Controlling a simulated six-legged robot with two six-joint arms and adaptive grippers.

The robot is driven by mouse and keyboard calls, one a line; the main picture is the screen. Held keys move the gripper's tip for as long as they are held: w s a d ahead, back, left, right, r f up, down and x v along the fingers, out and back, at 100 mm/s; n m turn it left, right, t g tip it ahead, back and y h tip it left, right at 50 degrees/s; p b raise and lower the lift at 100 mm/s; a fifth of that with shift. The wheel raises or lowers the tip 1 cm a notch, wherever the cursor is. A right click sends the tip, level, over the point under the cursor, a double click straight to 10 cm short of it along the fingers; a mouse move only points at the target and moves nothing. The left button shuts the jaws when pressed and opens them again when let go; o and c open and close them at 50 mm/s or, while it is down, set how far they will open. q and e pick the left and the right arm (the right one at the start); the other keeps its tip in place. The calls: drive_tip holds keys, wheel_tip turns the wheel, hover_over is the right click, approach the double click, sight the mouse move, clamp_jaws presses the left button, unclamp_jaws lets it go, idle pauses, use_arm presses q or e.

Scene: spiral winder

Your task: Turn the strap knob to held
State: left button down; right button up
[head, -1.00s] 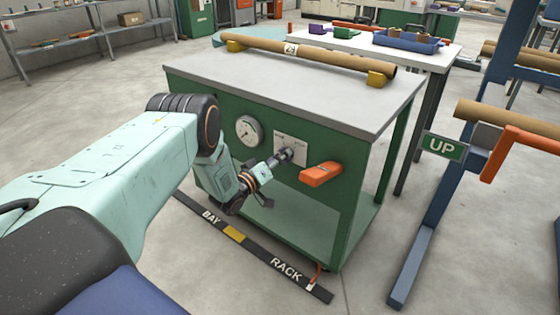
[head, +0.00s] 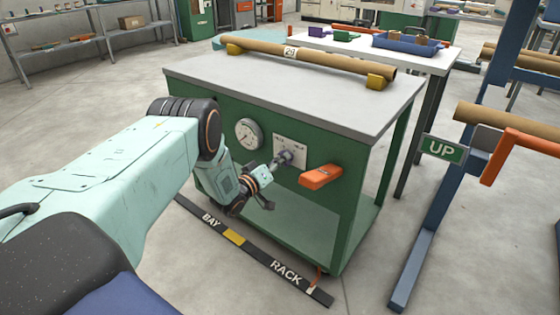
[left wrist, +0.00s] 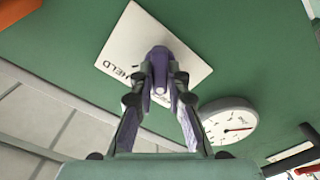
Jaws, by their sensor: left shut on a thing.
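The strap knob (left wrist: 159,58) is on a white label plate on the green front panel of the bench. The plate shows in the head view (head: 290,142) and in the left wrist view (left wrist: 128,35), where the word HELD is readable on it. My left gripper (head: 281,160) reaches the knob from the left and front. In the left wrist view its two fingers (left wrist: 160,80) are closed on the knob from both sides. The knob's pointer is mostly hidden by the fingers, so its setting cannot be read. My right gripper is not in view.
An orange handle (head: 321,177) sticks out just right of the plate. A round gauge (head: 249,134) is to its left. A cardboard tube (head: 310,55) lies on yellow blocks on the bench top. A blue frame with an UP sign (head: 442,149) stands to the right.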

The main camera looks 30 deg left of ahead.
use_arm(q)
drive_tip(key=shift+d+m+p, duration=0.15)
drive_tip(key=shift+m+p, duration=0.6)
drive_tip(key=shift+m, duration=3.2)
drive_tip(key=shift+d+m+p, duration=0.1)
drive_tip(key=shift+m+p, duration=0.6)
drive_tip(key=shift+m, duration=3.25)
drive_tip(key=c, duration=1.3)
unclamp_jaws()
drive_tip(key=shift+s, duration=0.1)
drive_tip(key=s, duration=0.8)
drive_tip(key=s+a, duration=0.1)
drive_tip(key=s, duration=0.3)
